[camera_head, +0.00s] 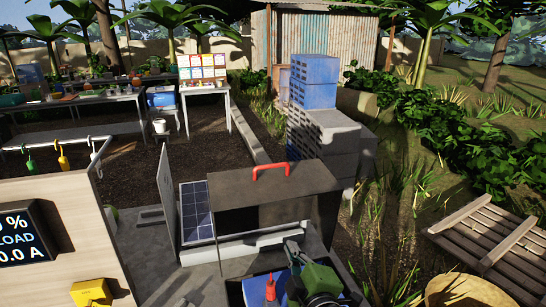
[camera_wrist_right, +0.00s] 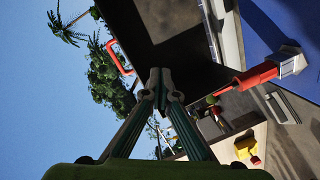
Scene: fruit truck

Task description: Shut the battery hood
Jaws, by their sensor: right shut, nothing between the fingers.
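The dark grey battery hood (camera_head: 310,180) with a red handle (camera_head: 272,168) is in the middle of the head view. It looks raised, with a shadowed space under its front edge. In the right wrist view the hood (camera_wrist_right: 190,45) fills the upper middle, with the red handle (camera_wrist_right: 117,58) at its left. My right gripper (camera_head: 292,246) is just in front of the hood, low in the head view. Its fingertips (camera_wrist_right: 159,75) are together and empty, close to the dark panel; contact cannot be told. My left gripper is not in view.
A red terminal piece (camera_head: 270,288) sits on a blue surface beside my right gripper. A solar panel (camera_head: 197,212) stands left of the hood. A display board (camera_head: 75,225) is at the left, with a yellow box (camera_head: 90,292) below. A wooden pallet (camera_head: 490,245) is at right.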

